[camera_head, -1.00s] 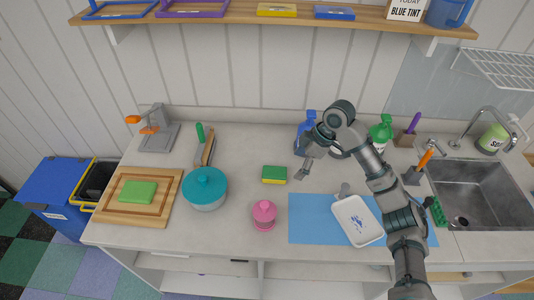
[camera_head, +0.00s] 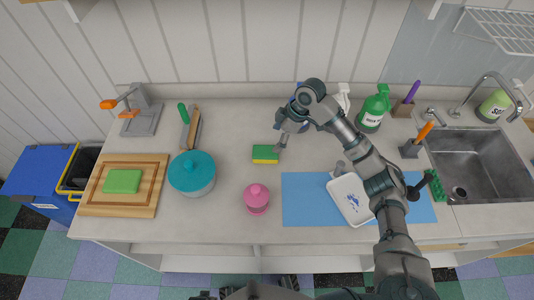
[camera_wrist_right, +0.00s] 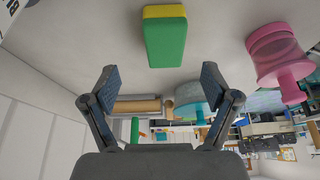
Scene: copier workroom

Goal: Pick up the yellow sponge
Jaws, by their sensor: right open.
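The sponge (camera_head: 265,154), green on its upper face and yellow on its lower layer, lies flat on the counter between the teal pot and the blue mat. My right gripper (camera_head: 279,146) is open and empty just above and right of the sponge in the head view. In the right wrist view the sponge (camera_wrist_right: 165,38) shows beyond the parted fingertips (camera_wrist_right: 160,76), about centred between them and apart from them. Dark parts of my own body show at the bottom edge of the head view; the state of my left gripper cannot be made out there.
A teal-lidded pot (camera_head: 192,173) stands left of the sponge and a pink jar (camera_head: 256,198) stands in front of it. A white tray (camera_head: 351,200) lies on the blue mat (camera_head: 300,205). A cutting board (camera_head: 150,190) with a green block is at left, a sink (camera_head: 485,165) at right.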

